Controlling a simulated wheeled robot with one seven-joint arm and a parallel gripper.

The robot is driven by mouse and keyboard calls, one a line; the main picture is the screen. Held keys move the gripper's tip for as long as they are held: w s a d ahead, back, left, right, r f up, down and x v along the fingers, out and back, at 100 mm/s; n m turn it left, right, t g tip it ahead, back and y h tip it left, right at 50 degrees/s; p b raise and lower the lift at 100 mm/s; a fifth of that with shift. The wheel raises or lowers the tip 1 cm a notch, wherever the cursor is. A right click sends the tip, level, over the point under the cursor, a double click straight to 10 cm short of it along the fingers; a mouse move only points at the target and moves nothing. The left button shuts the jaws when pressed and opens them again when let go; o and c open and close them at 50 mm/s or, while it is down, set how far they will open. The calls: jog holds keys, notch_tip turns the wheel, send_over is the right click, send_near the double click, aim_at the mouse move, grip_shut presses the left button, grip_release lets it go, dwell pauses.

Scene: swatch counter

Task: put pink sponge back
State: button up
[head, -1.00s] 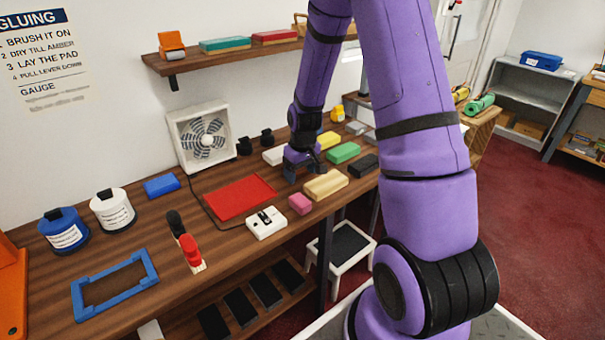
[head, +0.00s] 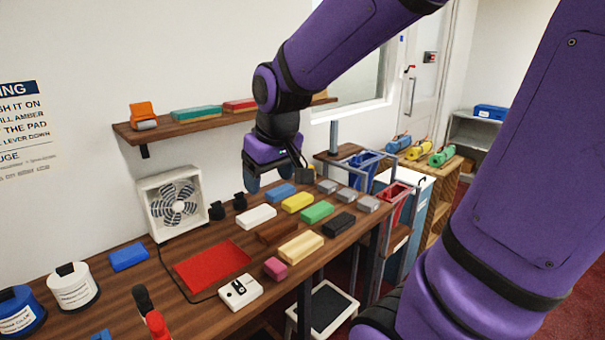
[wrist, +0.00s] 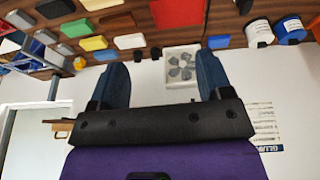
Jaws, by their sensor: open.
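The pink sponge (head: 276,268) is a small block lying on the wooden counter, near its front edge. It lies in front of the tan block (head: 300,247), to the right of the white box with a dark dial (head: 239,291). My gripper (head: 279,182) is raised above the back of the counter, behind the pink sponge and apart from it. Its blue fingers are spread with nothing between them. The wrist view also shows the open gripper (wrist: 160,75), pointing towards the wall and the fan; I cannot make out the pink sponge there.
A brown block (head: 278,232), a white block (head: 257,217), a green block (head: 316,212) and a black block (head: 338,225) lie around, with several more. A red mat (head: 212,265) and a fan (head: 172,207) are to the left. A shelf (head: 190,125) hangs behind.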

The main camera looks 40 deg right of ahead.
jog(key=s+a+r, duration=0.1)
jog(key=s+r, duration=0.1)
jog(key=s, duration=0.4)
jog(key=s+a+r+t, duration=0.1)
jog(key=s+a+r, duration=0.1)
jog(key=s, duration=0.5)
jog(key=shift+r, duration=0.8)
jog(key=shift+a, duration=0.1)
